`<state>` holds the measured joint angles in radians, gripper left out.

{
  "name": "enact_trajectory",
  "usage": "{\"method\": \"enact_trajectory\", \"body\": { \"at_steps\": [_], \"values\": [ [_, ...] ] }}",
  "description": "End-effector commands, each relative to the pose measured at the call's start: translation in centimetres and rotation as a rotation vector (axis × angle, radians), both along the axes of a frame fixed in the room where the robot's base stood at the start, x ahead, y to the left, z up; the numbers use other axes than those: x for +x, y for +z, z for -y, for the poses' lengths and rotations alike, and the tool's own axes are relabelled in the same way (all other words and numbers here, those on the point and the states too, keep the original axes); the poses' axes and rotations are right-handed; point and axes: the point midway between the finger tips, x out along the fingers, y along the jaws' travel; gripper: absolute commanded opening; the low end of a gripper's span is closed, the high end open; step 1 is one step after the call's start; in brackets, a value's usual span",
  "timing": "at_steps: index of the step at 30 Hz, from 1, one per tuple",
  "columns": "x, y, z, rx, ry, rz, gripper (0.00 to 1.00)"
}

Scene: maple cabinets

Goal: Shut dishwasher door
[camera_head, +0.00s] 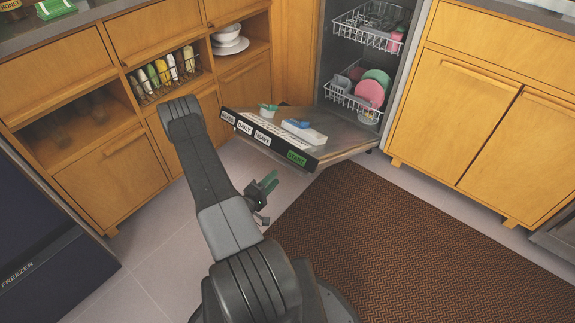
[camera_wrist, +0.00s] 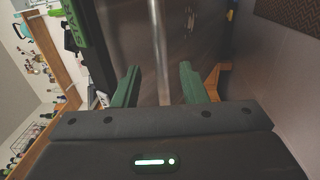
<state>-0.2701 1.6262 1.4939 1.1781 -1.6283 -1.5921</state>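The dishwasher door (camera_head: 335,122) is folded down, jutting out from the dishwasher (camera_head: 345,60) between the cabinets. Its front edge carries a control strip (camera_head: 268,138) with labels and a green START button. My gripper (camera_head: 268,184) is low, in front of the door's near edge and apart from it in the head view. In the wrist view the green fingers (camera_wrist: 161,84) stand apart with nothing visibly clasped. The grey metal of the door (camera_wrist: 185,40) fills the view beyond them, with a bright vertical strip between the fingers. The gap to the door cannot be told.
Racks with dishes (camera_head: 370,30) sit inside the dishwasher. A blue-and-white item (camera_head: 304,131) and a small teal item (camera_head: 268,107) lie on the door. Cabinets (camera_head: 480,110) flank both sides. A brown rug (camera_head: 400,245) covers the open floor at right.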

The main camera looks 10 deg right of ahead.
Motion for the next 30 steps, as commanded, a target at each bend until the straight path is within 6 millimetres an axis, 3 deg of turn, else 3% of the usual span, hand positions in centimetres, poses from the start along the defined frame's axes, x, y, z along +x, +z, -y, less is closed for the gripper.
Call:
{"method": "enact_trajectory", "body": {
  "at_steps": [12, 26, 27, 30],
  "values": [
    [4.6, 0.4, 6.0, 0.001, -0.003, 0.003, 0.39],
    [5.6, 0.6, 7.2, 0.001, 0.001, 0.001, 0.39],
    [5.6, 0.6, 7.2, 0.001, 0.001, 0.001, 0.37],
    [5.6, 0.6, 7.2, 0.001, 0.001, 0.001, 0.17]
  ]
}}
